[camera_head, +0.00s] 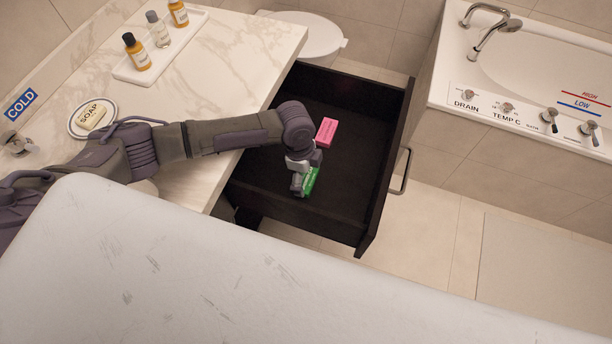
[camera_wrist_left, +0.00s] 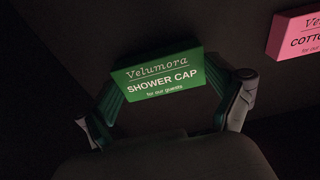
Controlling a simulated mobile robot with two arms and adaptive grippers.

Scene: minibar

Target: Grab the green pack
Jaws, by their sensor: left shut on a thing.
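The green pack (camera_head: 311,180) is in the open dark drawer, near its front left part in the head view. In the left wrist view the green pack (camera_wrist_left: 157,78) reads "Velumora SHOWER CAP for our guests". My left gripper (camera_head: 303,182) reaches down into the drawer and is shut on the green pack. In the wrist view its fingers (camera_wrist_left: 165,105) are on both sides of the pack. Whether the pack touches the drawer floor I cannot tell. My right gripper is not in view.
A pink pack (camera_head: 326,131) lies in the drawer (camera_head: 355,100) behind the green one; it also shows in the wrist view (camera_wrist_left: 298,35). The marble counter (camera_head: 215,60) holds a bottle tray (camera_head: 195,42) and soap dish (camera_head: 76,122). A bathtub (camera_head: 540,60) stands at right.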

